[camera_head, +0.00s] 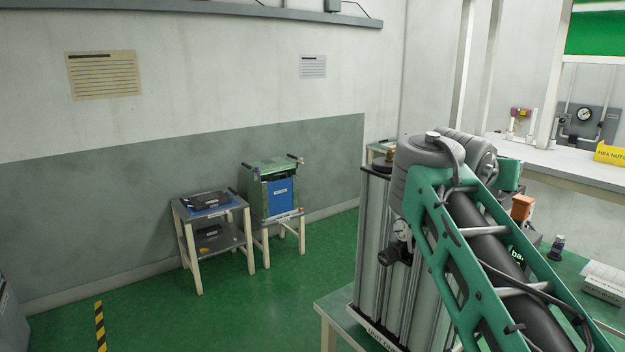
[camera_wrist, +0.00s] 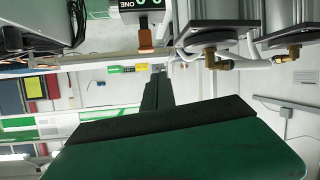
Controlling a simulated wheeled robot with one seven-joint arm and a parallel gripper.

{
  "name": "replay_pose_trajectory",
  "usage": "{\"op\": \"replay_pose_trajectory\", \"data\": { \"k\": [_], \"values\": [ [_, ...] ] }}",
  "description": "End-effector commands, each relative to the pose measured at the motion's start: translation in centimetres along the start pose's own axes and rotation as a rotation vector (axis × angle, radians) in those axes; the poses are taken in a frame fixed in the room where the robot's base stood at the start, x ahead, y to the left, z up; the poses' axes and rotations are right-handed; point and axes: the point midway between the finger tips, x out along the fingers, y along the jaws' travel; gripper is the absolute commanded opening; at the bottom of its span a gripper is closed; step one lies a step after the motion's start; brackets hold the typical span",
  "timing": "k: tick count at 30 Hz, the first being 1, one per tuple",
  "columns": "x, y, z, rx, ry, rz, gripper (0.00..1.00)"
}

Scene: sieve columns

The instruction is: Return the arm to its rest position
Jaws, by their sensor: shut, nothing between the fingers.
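My gripper (camera_wrist: 158,88) shows in the wrist view as a dark narrow pair of fingers reaching up from a black and green body. The fingers are together with nothing visible between them. The gripper itself does not show clearly in the head view, where my green-framed arm fills the lower right. The arm overlaps the grey sieve columns (camera_head: 372,245) in the picture and hides part of them. In the wrist view, column ends with brass fittings (camera_wrist: 293,52) show at the top right, apart from the fingers in the picture.
The columns stand on a green-topped table (camera_head: 335,308). A small dark bottle (camera_head: 557,246) and a white box (camera_head: 604,283) are at the right. Two small stands (camera_head: 215,240) (camera_head: 290,218) are by the wall. Green floor (camera_head: 250,310) is open at the left.

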Motion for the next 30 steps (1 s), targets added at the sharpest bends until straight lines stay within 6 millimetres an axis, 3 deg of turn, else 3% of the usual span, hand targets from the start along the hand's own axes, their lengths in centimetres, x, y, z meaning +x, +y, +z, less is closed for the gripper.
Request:
{"op": "replay_pose_trajectory", "data": {
  "k": [5, 11, 14, 18, 22, 25, 30],
  "values": [
    [-0.7, -2.1, 4.8, -0.071, -0.088, -0.119, 0.00],
    [-2.7, -4.3, 13.2, -0.172, -0.234, -0.273, 0.00],
    [-4.7, -5.2, 19.4, -0.238, -0.341, -0.367, 0.00],
    [-8.7, -5.5, 29.3, -0.341, -0.515, -0.498, 0.00],
    [-12.3, -4.8, 36.9, -0.418, -0.652, -0.586, 0.00],
    [-14.1, -4.3, 40.3, -0.455, -0.716, -0.624, 0.00],
    [-14.8, -4.0, 41.7, -0.471, -0.743, -0.642, 0.00]
  ]
}}
